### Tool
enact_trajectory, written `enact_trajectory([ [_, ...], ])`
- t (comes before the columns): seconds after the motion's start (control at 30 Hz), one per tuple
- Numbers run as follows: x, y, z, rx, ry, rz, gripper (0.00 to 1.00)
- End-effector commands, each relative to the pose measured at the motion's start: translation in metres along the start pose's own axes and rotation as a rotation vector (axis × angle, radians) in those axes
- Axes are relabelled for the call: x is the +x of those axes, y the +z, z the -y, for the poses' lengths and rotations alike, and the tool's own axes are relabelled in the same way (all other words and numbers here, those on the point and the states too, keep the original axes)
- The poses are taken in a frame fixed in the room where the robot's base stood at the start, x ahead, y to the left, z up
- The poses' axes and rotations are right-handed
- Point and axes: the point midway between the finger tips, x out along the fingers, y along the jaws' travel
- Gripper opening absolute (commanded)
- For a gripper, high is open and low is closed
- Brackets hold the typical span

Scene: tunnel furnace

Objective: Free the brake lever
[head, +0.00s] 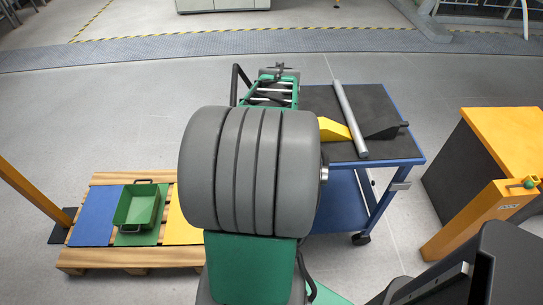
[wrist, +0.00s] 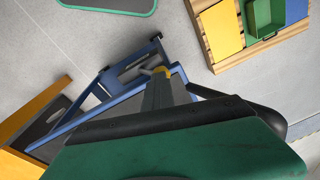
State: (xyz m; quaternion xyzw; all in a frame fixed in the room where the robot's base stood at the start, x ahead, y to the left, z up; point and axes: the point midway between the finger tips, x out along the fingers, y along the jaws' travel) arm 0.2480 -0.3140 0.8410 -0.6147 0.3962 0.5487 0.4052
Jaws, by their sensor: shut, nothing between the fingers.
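My gripper (wrist: 165,80) shows in the wrist view as grey fingers beyond its green body, shut and empty. Its tips are close to a small yellow part (wrist: 179,75); I cannot tell if they touch. In the head view my arm hides the fingers. A blue trolley (head: 412,161) with a dark top stands behind and right of my arm. On it lie a yellow wedge-shaped piece (head: 332,131) and a dark wedge with a short handle (head: 386,130). A grey bar (head: 348,120) lies lengthwise between them. I cannot tell for certain which part is the brake lever.
A wooden pallet (head: 130,257) at left bears coloured panels and a green bin (head: 138,207). An orange post (head: 35,190) stands beside it. An orange cabinet (head: 508,140) and a barrier with a green button (head: 529,183) stand at right. The floor behind the trolley is clear.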

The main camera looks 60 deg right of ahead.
Motion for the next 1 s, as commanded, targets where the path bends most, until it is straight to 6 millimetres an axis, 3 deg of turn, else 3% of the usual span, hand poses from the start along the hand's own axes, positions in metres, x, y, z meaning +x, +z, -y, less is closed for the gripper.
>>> enact_trajectory([
  [0.03,0.007,0.006,0.002,-0.008,-0.002,0.018,0.0],
  [0.2,0.009,0.007,0.002,-0.009,-0.002,0.022,0.0],
  [0.37,0.002,0.007,-0.001,-0.009,-0.002,0.023,0.0],
  [0.57,-0.037,-0.001,-0.017,-0.005,-0.003,0.008,0.0],
  [0.8,-0.079,0.009,0.02,-0.018,-0.004,-0.001,0.0],
  [1.0,-0.105,0.015,0.04,-0.017,-0.004,0.001,0.0],
])
